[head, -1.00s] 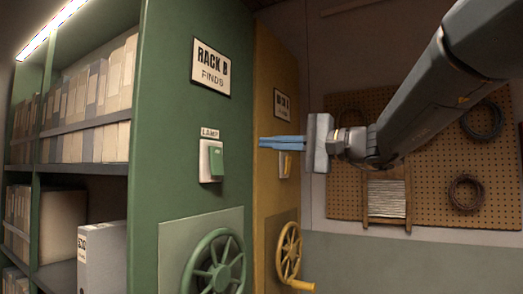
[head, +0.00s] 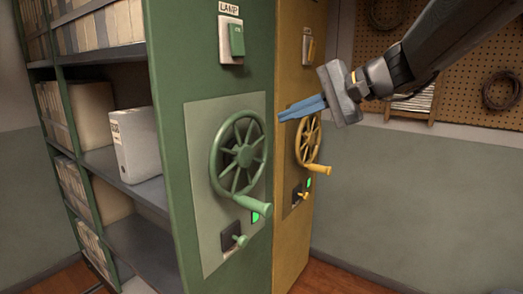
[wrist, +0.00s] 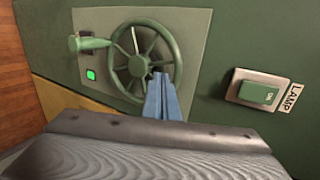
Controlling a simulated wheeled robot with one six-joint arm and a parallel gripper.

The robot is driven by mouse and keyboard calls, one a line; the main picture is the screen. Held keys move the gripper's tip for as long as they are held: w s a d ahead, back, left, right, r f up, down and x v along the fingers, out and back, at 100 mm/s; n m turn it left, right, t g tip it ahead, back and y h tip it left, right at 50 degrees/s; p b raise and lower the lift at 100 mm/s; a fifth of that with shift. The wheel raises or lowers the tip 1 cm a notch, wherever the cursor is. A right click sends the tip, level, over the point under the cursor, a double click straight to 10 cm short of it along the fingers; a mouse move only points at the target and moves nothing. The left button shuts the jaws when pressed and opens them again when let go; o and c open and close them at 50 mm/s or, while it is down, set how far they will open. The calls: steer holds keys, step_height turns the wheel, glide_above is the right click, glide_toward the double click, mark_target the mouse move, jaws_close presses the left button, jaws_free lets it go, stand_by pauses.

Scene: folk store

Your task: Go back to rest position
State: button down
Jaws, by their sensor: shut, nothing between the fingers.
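My gripper (head: 302,107) is shut and empty, its blue fingers together and pointing left. In the head view it is in front of the yellow rack's side, at the height of the handwheels. In the wrist view the blue fingers (wrist: 161,97) overlap the lower rim of the green handwheel; I cannot tell how far apart they are, but the head view shows the tips to the right of that wheel. The green handwheel (head: 243,156) is on the green rack's end panel, with its crank handle at the lower right. The lamp switch (head: 236,40) above it shows ON in the wrist view (wrist: 260,94).
A yellow rack (head: 291,230) with its own yellow handwheel (head: 300,141) stands just right of the green rack (head: 172,140). A white binder (head: 136,145) stands on an open shelf. A pegboard (head: 465,60) hangs behind my arm. The wall below it is clear.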

steer(key=s+d+f+n+g+h, duration=0.2)
steer(key=s+f, duration=0.5)
steer(key=f, duration=0.4)
steer(key=s+d+f+n+g+h, duration=0.2)
steer(key=s+d+f+h, duration=0.3)
steer(key=f, duration=0.6)
steer(key=s+d+f+n+g+h, duration=0.2)
steer(key=s+d+f, duration=0.3)
steer(key=s+f, duration=0.4)
step_height(320, 180, down, 2)
steer(key=shift+s+d+f+n+g+h, duration=0.15)
steer(key=shift+s+n+g+h, duration=0.2)
steer(key=shift+n+h, duration=0.4)
